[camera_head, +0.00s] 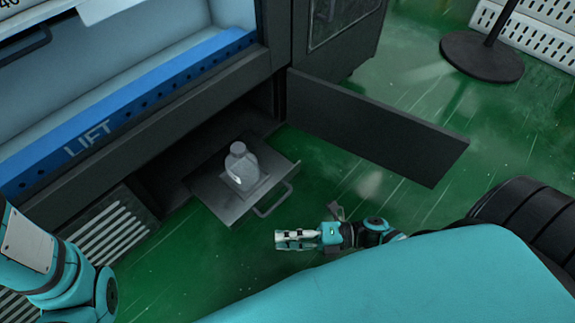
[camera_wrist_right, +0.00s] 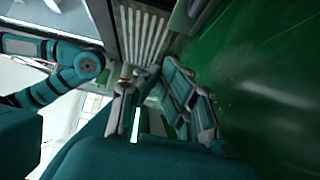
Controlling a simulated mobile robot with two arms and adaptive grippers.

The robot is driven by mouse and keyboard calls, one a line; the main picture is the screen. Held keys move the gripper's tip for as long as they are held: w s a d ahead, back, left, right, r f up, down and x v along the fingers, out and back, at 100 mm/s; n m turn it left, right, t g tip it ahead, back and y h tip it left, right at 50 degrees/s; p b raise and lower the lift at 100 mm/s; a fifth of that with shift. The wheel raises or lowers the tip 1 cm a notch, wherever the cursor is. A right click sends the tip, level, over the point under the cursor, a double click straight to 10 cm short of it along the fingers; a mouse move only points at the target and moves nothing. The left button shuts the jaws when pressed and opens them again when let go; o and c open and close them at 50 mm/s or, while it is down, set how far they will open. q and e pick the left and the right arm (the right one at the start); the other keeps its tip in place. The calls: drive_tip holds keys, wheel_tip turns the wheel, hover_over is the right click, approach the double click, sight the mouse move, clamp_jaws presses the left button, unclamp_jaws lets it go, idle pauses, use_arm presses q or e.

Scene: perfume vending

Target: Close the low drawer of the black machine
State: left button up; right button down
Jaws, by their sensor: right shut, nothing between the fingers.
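The black machine (camera_head: 210,105) stands on the left in the head view. Its low drawer (camera_head: 220,205) is pulled out, a grey metal tray with a bar handle (camera_head: 272,200) at its front edge. A clear bottle (camera_head: 241,165) stands upright on the drawer. My right gripper (camera_head: 279,239) is shut and empty, low in front of the drawer, apart from the handle and a little to its right. Its fingers also show in the right wrist view (camera_wrist_right: 158,105). My left arm enters at the lower left of the head view; its gripper is not visible.
A dark flap door (camera_head: 380,125) of the machine hangs open to the right of the drawer. A vent grille (camera_head: 110,232) is left of the drawer; slats also show in the wrist view (camera_wrist_right: 145,38). A round black stand base (camera_head: 482,57) is at the upper right. Green floor lies between.

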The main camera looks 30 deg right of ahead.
drive_tip(key=w+a+b, duration=0.4)
drive_tip(key=w+a, duration=0.2)
drive_tip(key=a, duration=0.1)
drive_tip(key=shift+w, duration=0.2)
